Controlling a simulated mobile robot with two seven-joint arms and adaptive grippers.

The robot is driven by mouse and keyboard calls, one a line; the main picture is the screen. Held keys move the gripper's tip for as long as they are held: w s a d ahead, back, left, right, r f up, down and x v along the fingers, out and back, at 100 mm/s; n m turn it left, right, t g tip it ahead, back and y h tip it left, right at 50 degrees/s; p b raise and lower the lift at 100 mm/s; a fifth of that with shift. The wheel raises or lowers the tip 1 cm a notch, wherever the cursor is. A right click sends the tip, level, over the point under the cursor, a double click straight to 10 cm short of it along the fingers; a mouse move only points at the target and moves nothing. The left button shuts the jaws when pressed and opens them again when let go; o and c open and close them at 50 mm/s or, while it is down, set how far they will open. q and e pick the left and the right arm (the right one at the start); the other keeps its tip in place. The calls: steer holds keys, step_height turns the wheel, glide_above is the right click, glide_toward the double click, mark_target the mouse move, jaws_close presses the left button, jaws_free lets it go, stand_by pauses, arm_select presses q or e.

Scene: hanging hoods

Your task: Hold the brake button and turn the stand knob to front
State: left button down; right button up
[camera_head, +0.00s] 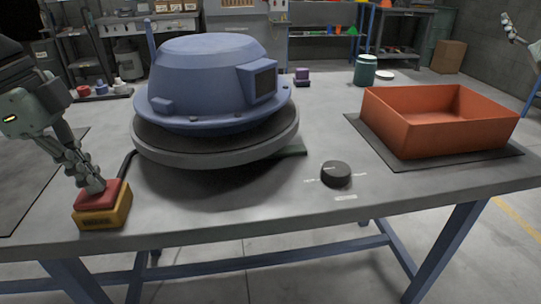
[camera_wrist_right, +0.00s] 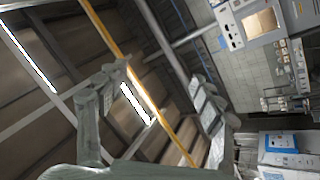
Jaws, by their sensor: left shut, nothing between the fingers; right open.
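The brake button is a red cap (camera_head: 113,196) on a yellow box (camera_head: 103,217) at the front left of the table. My left gripper (camera_head: 94,187) is shut and empty, its tips pointing down on the red cap, seemingly touching it. How far the cap is pressed I cannot tell. The stand knob (camera_head: 336,172) is a dark round dial at the front, right of centre, with small labels around it too small to read. A blue hood (camera_head: 200,75) rests on a round grey stand (camera_head: 215,151). My right gripper (camera_head: 512,28) is raised at the far right, open; its fingers also frame the right wrist view (camera_wrist_right: 160,105).
An orange bin (camera_head: 430,132) stands on a dark mat at the right. A teal jar (camera_head: 365,70), a white lid (camera_head: 384,75) and purple blocks (camera_head: 301,77) sit behind. The table front between button and knob is clear.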

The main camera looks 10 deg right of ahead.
steer(key=w+a+r+n+t+y, duration=0.1)
steer(key=a+r+n+y, duration=0.2)
steer(key=a+n+y, duration=0.4)
steer(key=w+a+r+n+y, duration=0.1)
steer(key=a+r+n+y, duration=0.2)
steer(key=a+n+y, duration=0.35)
steer(key=s+a+n+g+y, duration=0.3)
steer(key=a+n+g+y, duration=0.4)
steer(key=a+n, duration=0.7)
steer(key=s+a+n+g+y, duration=0.2)
steer(key=a+n+g+y, duration=0.5)
steer(key=a, duration=1)
steer(key=s+a+f+n+g+h, duration=0.3)
steer(key=a+n+g, duration=0.1)
steer(key=a+n, duration=0.1)
steer(key=s+a+f+n+g+h, duration=0.3)
steer(key=a+n+g, duration=0.2)
steer(key=a+n, duration=0.1)
steer(key=n+h, duration=1)
steer(key=h, duration=0.6)
glide_toward(339, 167)
steer(key=shift+g+y, duration=0.25)
steer(key=shift+g, duration=0.05)
steer(key=f, duration=0.5)
steer(key=w+f, duration=0.1)
steer(key=f, duration=0.2)
steer(key=shift+f, duration=0.35)
